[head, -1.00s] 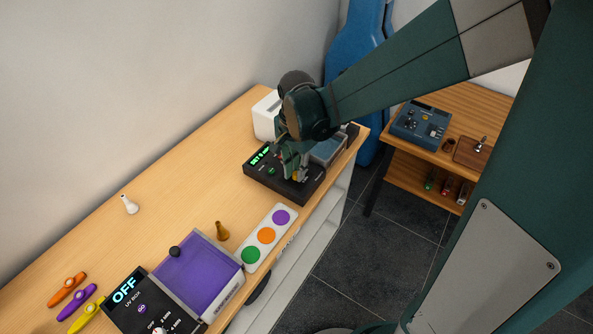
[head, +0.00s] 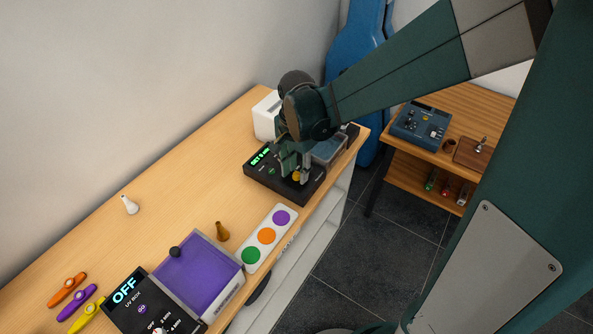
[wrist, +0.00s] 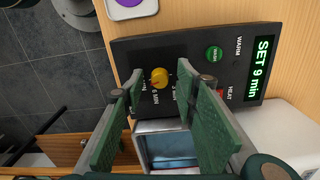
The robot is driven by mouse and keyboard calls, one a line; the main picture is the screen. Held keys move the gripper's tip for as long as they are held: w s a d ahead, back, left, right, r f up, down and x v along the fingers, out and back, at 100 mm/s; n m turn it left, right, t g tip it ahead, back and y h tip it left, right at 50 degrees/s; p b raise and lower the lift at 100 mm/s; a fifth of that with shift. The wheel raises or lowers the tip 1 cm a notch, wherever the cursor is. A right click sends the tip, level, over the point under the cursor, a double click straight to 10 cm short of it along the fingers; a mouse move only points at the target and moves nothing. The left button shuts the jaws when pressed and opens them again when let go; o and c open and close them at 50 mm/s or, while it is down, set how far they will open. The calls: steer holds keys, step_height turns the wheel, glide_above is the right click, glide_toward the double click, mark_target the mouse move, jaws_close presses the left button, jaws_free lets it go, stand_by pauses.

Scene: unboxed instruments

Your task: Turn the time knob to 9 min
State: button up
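The time knob (wrist: 159,77) is a round yellow knob on a black control panel (wrist: 135,50). It also shows in the head view (head: 296,176). The panel's green display (wrist: 262,65) reads "SET 9 min". My gripper (wrist: 161,84) is open, its green fingers on either side of the knob with visible gaps between. In the head view my gripper (head: 295,172) is low over the panel. Small markings around the knob are partly hidden by the fingers, so its pointer position is hard to read.
A green button (wrist: 214,53) sits beside the knob, and a red part near "HEAT" is half hidden by a finger. A clear-lidded bath (head: 329,149) adjoins the panel. A white box (head: 265,118) stands behind. A button strip (head: 266,236) and UV box (head: 140,297) are nearer.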

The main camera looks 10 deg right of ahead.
mark_target(297, 174)
step_height(297, 174, up, 12)
stand_by(0.9)
stand_by(0.5)
steer(key=s+d+r+n+t, duration=0.2)
steer(key=s+d+n+t, duration=0.1)
steer(key=s+d+n, duration=0.2)
steer(key=s+d+r+n+t, duration=0.2)
steer(key=s+d+n+t, duration=0.2)
steer(key=s, duration=0.6)
steer(key=shift+s+d+r+n, duration=0.3)
steer(key=shift+d+r+n, duration=0.15)
steer(key=shift+n, duration=0.35)
stand_by(1.4)
